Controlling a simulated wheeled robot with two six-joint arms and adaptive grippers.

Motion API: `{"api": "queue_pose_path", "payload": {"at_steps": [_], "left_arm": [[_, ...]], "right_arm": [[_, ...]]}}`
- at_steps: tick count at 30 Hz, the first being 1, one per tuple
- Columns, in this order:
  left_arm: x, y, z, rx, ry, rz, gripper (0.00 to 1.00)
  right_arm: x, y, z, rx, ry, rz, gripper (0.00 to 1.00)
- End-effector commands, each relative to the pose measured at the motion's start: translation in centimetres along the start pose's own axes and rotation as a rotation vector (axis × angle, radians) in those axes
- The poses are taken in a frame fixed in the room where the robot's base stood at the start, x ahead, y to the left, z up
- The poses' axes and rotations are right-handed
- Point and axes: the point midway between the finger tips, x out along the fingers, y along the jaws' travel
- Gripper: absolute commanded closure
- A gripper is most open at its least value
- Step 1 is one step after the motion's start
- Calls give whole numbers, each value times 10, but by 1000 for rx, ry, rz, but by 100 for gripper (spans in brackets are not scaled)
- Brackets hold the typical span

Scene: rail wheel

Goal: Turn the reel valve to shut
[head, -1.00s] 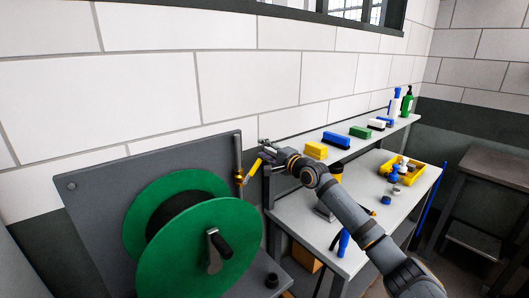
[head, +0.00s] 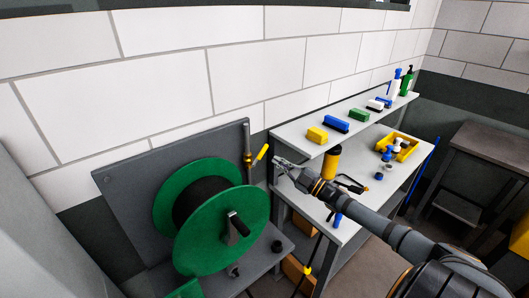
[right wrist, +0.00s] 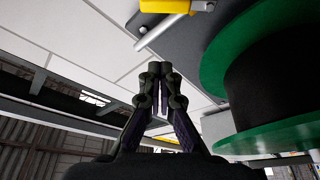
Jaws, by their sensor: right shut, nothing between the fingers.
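The reel valve's yellow lever (head: 261,154) slants up and to the right from a brass valve body (head: 248,160) on the upright pipe beside the green hose reel (head: 219,243). My right gripper (head: 277,165) is shut and empty, just right of the lever and apart from it in the head view. In the right wrist view the shut fingertips (right wrist: 160,68) point up the picture. The yellow lever (right wrist: 165,5) shows there only partly, cut off at the top edge, with the reel (right wrist: 225,50) at the right. My left gripper is not in view.
The reel stands against a grey back panel (head: 130,200). Right of it is a grey workbench (head: 345,222) with a yellow-and-black bottle (head: 331,162) and a yellow bin (head: 402,149). A raised shelf (head: 290,133) holds brushes and bottles. My right arm crosses over the bench.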

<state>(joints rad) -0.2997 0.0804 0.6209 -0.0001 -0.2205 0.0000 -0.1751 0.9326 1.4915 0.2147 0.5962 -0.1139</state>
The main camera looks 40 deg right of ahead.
Motion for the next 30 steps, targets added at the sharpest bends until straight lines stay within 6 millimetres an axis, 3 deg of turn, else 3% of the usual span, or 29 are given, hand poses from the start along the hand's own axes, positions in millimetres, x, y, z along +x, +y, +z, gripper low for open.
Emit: {"api": "queue_pose_path", "payload": {"at_steps": [1,11,19,21,26,27,30], "left_arm": [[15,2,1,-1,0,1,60],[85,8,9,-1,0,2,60],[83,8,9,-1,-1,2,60],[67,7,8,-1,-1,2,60],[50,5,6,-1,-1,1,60],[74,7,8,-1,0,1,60],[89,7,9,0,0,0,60]], "right_arm": [[4,-5,4,-2,4,1,100],[41,-8,7,-2,3,4,100],[70,1,0,4,2,7,100],[79,8,-4,6,1,13,100],[99,5,-5,11,1,7,100],[91,-5,13,4,-3,3,100],[86,-5,26,3,-2,3,100]]}}
